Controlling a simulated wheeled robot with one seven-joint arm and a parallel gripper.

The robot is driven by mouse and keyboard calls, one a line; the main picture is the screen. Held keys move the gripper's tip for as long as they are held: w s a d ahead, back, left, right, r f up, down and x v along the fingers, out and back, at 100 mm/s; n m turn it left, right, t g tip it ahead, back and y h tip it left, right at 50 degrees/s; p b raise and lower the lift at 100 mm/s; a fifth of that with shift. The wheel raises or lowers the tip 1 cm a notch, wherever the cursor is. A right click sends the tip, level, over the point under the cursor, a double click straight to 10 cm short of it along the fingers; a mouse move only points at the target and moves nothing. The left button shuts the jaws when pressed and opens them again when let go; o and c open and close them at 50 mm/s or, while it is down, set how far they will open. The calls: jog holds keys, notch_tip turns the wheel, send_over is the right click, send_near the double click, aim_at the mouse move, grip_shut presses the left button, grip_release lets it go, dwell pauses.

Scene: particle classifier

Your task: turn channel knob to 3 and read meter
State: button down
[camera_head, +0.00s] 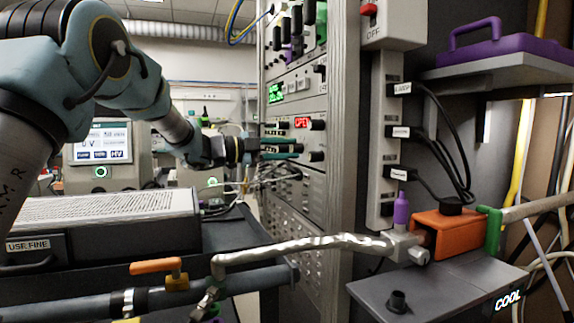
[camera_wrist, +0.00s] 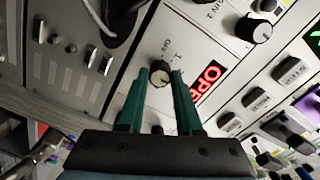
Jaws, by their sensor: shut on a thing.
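A small round knob with a pale face (camera_wrist: 159,80) sits on a light panel between my green fingers in the wrist view. My gripper (camera_wrist: 160,72) is shut on it, one finger on each side. Small print that looks like "OFF" and "1" is beside the knob; where its pointer stands is unclear. A red lit display (camera_wrist: 207,80) is just right of the fingers and reads letters like "OPE", partly cut off. In the head view my gripper (camera_head: 292,151) reaches the rack front below the red display (camera_head: 302,123), which seems to read "OPEN". The fingers hide the held knob there.
Another black knob (camera_wrist: 254,28) is at the upper right in the wrist view, with several buttons (camera_wrist: 292,71) below it. In the head view a green display (camera_head: 276,93) is above. Cables (camera_head: 285,170) hang just below my gripper.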

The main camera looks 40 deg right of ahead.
jog(key=shift+f+m+b, duration=0.15)
jog(key=shift+m+b, duration=1.75)
jog(key=shift+b, duration=0.15)
jog(key=c, duration=0.6)
grip_release()
jog(key=v, duration=1.1)
jog(key=shift+d+b, duration=0.1)
jog(key=shift+b, duration=0.2)
